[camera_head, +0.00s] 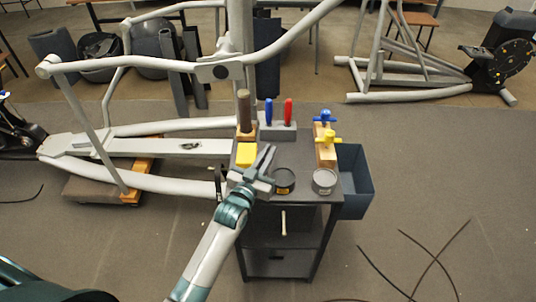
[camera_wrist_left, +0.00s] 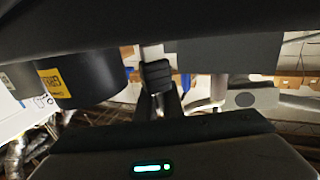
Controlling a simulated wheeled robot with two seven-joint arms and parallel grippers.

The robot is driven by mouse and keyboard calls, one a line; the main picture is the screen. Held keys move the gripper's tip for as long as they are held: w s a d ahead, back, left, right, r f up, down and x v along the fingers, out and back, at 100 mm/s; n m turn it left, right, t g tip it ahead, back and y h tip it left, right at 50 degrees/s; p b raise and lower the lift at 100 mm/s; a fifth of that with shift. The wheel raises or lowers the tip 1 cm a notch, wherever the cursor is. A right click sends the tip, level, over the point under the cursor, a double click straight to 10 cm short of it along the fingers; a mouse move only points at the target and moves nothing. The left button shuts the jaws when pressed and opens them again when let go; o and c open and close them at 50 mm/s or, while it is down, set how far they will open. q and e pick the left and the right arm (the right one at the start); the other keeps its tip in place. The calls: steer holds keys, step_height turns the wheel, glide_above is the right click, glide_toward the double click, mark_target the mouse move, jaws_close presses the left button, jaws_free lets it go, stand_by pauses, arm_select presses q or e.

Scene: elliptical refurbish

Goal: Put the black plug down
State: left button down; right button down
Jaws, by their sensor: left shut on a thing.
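My left gripper (camera_head: 268,160) is above the left part of the dark cart top (camera_head: 304,178), between a yellow block and a black tin. It is shut on the black plug. In the left wrist view a small black ribbed piece (camera_wrist_left: 158,75), which looks like the plug, shows near the middle with a pale shaft above it. In the head view I cannot make the plug out at the fingertips. I cannot tell whether it touches the cart top. My right gripper is in neither view.
On the cart stand a yellow block (camera_head: 245,154), black tin (camera_head: 284,181), lighter tin (camera_head: 325,181), a holder with blue (camera_head: 269,111) and red (camera_head: 288,111) handles, and a wooden block (camera_head: 325,154) with clamps. A grey bin (camera_head: 355,182) hangs at right. An elliptical frame (camera_head: 180,146) stands left.

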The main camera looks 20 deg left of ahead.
arm_select(q)
steer(key=shift+f, duration=0.4)
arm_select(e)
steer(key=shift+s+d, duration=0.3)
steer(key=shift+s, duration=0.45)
arm_select(q)
steer(key=shift+f, duration=0.15)
steer(key=c, duration=1.9)
jaws_free()
steer(key=shift+o, duration=0.2)
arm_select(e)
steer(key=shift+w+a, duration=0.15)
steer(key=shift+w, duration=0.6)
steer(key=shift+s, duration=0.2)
